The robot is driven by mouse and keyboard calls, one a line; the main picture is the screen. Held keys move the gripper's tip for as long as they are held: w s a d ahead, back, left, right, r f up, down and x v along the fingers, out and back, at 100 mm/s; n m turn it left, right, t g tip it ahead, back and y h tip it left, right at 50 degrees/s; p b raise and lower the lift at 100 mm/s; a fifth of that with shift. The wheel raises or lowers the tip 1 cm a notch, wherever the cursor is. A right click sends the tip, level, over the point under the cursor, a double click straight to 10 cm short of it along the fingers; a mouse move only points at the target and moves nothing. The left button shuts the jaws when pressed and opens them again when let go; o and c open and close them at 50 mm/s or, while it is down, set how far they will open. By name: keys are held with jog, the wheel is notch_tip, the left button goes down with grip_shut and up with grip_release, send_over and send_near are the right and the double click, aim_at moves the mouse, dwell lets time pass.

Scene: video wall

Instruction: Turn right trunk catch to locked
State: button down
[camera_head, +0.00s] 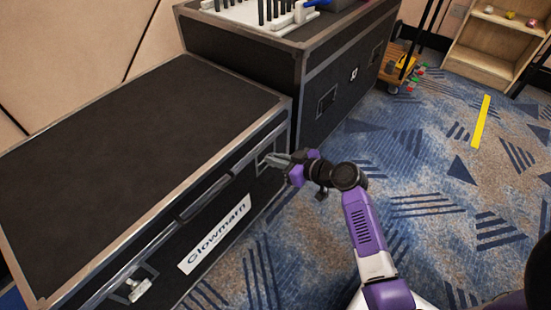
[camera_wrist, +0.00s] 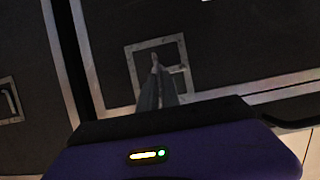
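A black trunk with metal edges and a "Glowmarn" label (camera_head: 215,235) fills the left of the head view. Its right catch (camera_head: 262,163) is set in the front near the right end, partly hidden by my gripper (camera_head: 273,160). In the wrist view the square metal frame of the right catch (camera_wrist: 133,58) is at upper centre. My gripper's fingers (camera_wrist: 156,72) come together there, around the small pale handle of the catch. The handle's exact angle is mostly hidden. The left catch (camera_head: 138,288) protrudes near the trunk's lower left.
The trunk's carrying handle (camera_head: 203,199) lies between label and lid. A second black case (camera_head: 325,75) stands close beyond the trunk's right end, with a rack of items on top. Open carpet (camera_head: 440,180) lies to the right. A wooden shelf (camera_head: 495,50) stands at the back right.

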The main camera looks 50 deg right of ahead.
jog(key=shift+w+d, duration=0.1)
jog(key=shift+w, duration=0.1)
jog(key=shift+w+d+f+m+t+y+b, duration=0.1)
jog(key=shift+d+f+m+t+y+b, duration=0.3)
jog(key=shift+m+y, duration=1.3)
jog(key=shift+w+d+f+m+t+y+b, duration=0.2)
jog(key=shift+m+t+y, duration=0.45)
jog(key=shift+m, duration=2.05)
jog(key=shift+s+d+f+m+t+y+b, duration=0.1)
jog(key=shift+d+f+m+t+y+b, duration=0.2)
jog(key=shift+m+y, duration=1.45)
jog(key=shift+a+m+h, duration=0.1)
jog(key=shift+m+h, duration=0.4)
jog(key=shift+m, duration=0.15)
jog(key=c, duration=1.6)
grip_release()
jog(key=shift+s+f, duration=0.1)
